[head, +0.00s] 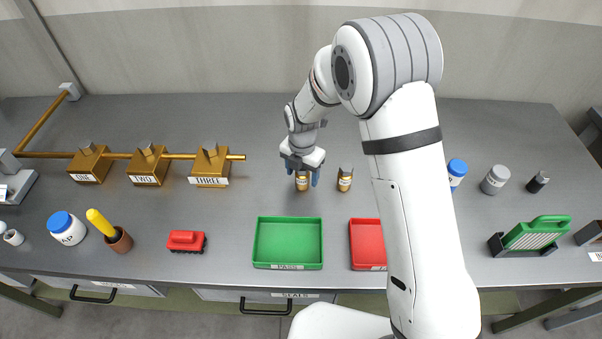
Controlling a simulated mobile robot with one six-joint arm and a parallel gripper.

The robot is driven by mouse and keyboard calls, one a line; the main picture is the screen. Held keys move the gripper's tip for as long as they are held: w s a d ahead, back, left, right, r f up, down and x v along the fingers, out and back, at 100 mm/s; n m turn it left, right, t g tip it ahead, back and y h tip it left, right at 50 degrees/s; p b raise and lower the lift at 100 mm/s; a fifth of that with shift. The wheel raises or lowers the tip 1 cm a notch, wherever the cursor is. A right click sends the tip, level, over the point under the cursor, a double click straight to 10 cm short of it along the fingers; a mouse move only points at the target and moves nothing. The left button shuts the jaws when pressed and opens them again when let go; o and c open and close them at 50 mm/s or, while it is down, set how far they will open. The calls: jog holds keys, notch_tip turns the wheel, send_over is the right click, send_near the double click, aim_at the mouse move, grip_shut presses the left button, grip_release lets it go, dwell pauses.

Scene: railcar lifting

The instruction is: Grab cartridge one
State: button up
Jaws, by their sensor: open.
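A small brass cartridge (302,185) with a pale label stands upright on the grey bench, left of a similar dark-topped cartridge (345,183). The labels are too small to read, so I cannot tell which is cartridge one. My gripper (302,177) is lowered over the left cartridge. Its blue fingers are open, one on each side of it. The gripper hides the cartridge's top. Whether the fingers touch it I cannot tell.
Brass blocks ONE (89,165), TWO (148,167) and THREE (210,168) sit on a pipe at left. A green PASS tray (288,267) and a red tray (366,268) stand in front. A red railcar (187,241) stands front left. My arm covers bench to the right.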

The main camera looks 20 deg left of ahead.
jog(key=shift+c, duration=0.5)
jog(key=c, duration=1.2)
